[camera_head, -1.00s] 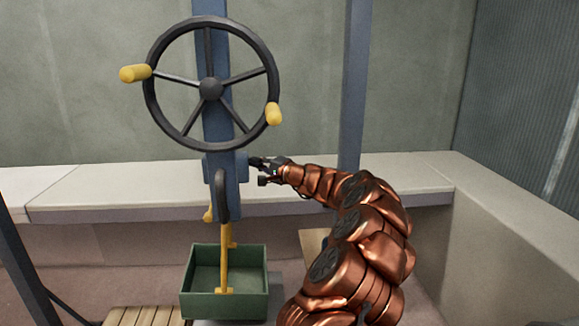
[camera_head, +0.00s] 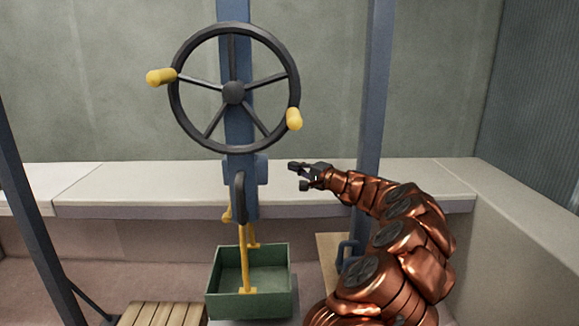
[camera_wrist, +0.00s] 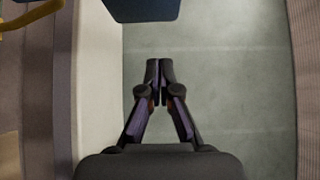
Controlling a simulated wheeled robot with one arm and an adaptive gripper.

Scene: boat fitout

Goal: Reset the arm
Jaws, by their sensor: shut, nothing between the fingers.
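My copper arm reaches up from the lower right in the head view. Its gripper (camera_head: 303,175) is in the air to the right of the blue post (camera_head: 238,135), in front of the pale ledge, with a visible gap to the post. In the wrist view my gripper (camera_wrist: 159,70) is shut, with its fingertips together and nothing between them. A black hand wheel (camera_head: 233,92) with yellow handles is mounted on the post, above and to the left of my gripper.
A green box (camera_head: 250,305) stands below the post, with a yellow bar reaching into it. A second blue post (camera_head: 376,90) stands behind my arm. A pale ledge (camera_head: 130,188) runs along the wall. A wooden slatted platform (camera_head: 160,315) lies at the lower left.

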